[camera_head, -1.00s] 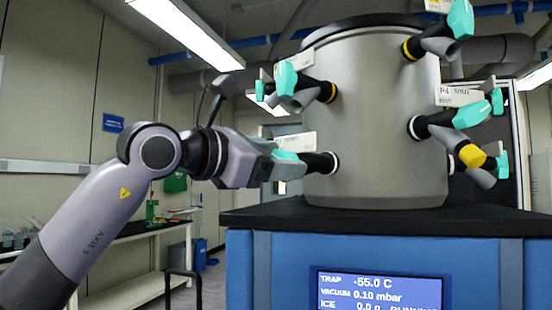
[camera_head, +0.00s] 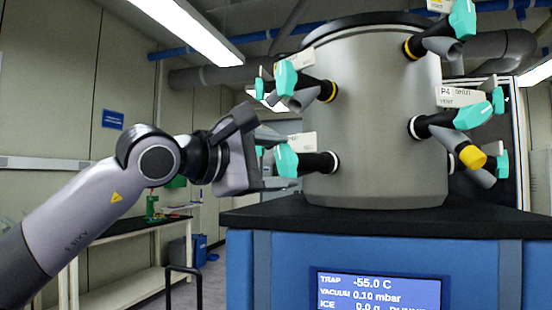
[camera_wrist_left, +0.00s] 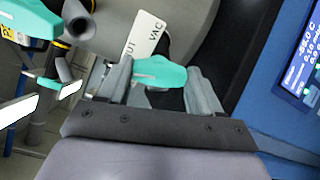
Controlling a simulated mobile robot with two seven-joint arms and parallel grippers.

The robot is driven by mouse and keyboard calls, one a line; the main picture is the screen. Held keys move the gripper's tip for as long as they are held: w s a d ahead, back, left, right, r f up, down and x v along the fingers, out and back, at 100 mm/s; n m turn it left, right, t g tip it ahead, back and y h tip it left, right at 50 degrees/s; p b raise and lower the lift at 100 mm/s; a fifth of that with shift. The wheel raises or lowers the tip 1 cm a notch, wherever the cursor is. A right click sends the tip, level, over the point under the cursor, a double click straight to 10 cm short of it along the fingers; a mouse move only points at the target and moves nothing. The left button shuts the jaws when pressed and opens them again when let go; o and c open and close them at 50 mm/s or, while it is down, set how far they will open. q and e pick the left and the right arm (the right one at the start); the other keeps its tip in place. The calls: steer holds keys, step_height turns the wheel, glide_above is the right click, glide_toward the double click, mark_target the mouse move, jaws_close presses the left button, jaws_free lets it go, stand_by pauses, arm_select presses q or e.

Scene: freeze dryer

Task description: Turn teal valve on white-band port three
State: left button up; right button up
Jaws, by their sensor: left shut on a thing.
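The teal valve (camera_head: 287,161) is on the lower left port (camera_head: 318,162), a black neck with a white band against the grey drum. A white label plate stands just above it. My left gripper (camera_head: 274,160) comes in from the left at this valve. In the left wrist view the teal handle (camera_wrist_left: 160,72) lies crosswise between my two grey fingers, which are shut on its ends. The label plate (camera_wrist_left: 143,40) there shows "VAC" and part of another word. My right gripper is not in view.
Another teal valve (camera_head: 286,78) on a yellow-banded port sits close above my gripper. More valved ports, one with a yellow cap (camera_head: 472,157), are on the drum's right. The drum (camera_head: 378,140) stands on a black top over a blue cabinet with a display (camera_head: 378,289).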

arm_select(q)
steer(key=shift+f+m, duration=0.1)
steer(key=shift+m, duration=1.5)
steer(key=o, duration=1.1)
steer(key=shift+c, duration=0.2)
